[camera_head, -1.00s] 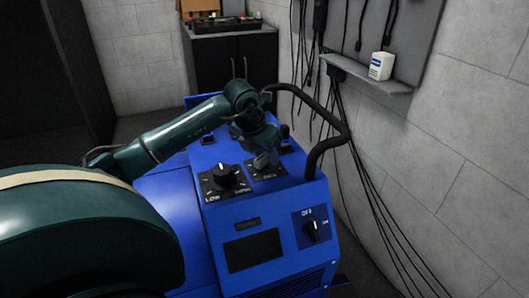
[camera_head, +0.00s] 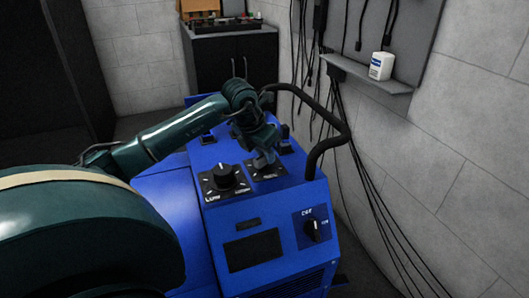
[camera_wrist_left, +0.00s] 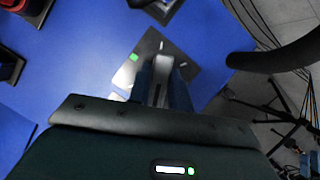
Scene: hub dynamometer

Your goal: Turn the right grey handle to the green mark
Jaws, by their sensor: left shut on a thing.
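The right grey handle (camera_head: 264,161) sits on a dark square dial plate (camera_head: 268,175) on top of the blue machine. My left gripper (camera_head: 262,153) reaches down over this plate and is shut on the handle. In the left wrist view, the gripper's fingers (camera_wrist_left: 162,84) straddle the handle, which is mostly hidden between them. The green mark (camera_wrist_left: 134,57) shows on the plate to the left of the fingers. The handle's tip looks pointed away from the green mark, toward the plate's upper part. My right gripper is not in view.
A black knob (camera_head: 223,173) on its own plate stands just left of the handle. A black rail (camera_head: 333,144) curves along the machine's right side. A rotary switch (camera_head: 313,230) is on the front panel. The wall with hanging cables is to the right.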

